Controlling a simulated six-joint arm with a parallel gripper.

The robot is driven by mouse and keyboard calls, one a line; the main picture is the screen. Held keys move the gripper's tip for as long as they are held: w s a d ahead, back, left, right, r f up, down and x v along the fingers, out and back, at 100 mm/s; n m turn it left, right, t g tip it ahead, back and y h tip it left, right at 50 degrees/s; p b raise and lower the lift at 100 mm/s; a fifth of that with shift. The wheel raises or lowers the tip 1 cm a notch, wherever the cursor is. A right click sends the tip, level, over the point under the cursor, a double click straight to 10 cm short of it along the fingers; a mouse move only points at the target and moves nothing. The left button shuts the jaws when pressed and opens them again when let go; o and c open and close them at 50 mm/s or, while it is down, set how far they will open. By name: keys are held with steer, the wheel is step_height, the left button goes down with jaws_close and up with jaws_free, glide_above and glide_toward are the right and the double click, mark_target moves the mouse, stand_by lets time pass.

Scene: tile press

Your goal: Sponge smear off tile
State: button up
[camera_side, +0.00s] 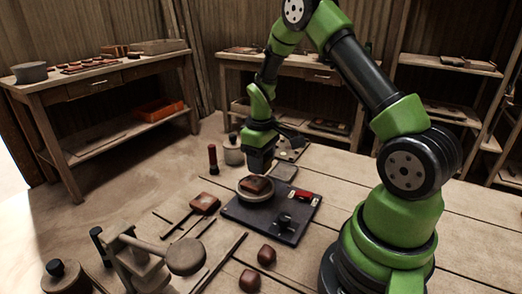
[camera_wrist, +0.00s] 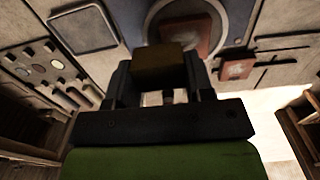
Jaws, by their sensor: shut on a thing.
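My gripper (camera_side: 261,166) is above a pale round dish (camera_side: 245,197) that stands on a dark board (camera_side: 240,215). In the wrist view, my gripper (camera_wrist: 160,80) is shut on a brownish-yellow block, the sponge (camera_wrist: 158,66). A reddish-brown tile (camera_side: 257,184) lies in the dish. The tile also shows in the wrist view (camera_wrist: 197,34), just beyond the sponge and partly hidden by it. The sponge cannot be made out in the side view. I cannot tell whether it touches the tile, and no smear is clear at this size.
A red item (camera_side: 303,196) and a black fitting (camera_side: 284,220) are on the board. Left of it are another reddish tile (camera_side: 205,202), a red-topped cylinder (camera_side: 212,157) and a round-headed wooden tool (camera_side: 185,257). Reddish lumps (camera_side: 267,255) lie in front. The table's right side is mostly clear.

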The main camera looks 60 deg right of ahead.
mark_target(255, 181)
steer(key=shift+f, duration=0.45)
steer(key=shift+a+f, duration=0.35)
steer(key=shift+a, duration=0.25)
steer(key=shift+a+f, duration=0.2)
steer(key=shift+a, duration=2.05)
steer(key=shift+d, duration=2.85)
steer(key=shift+r, duration=4.1)
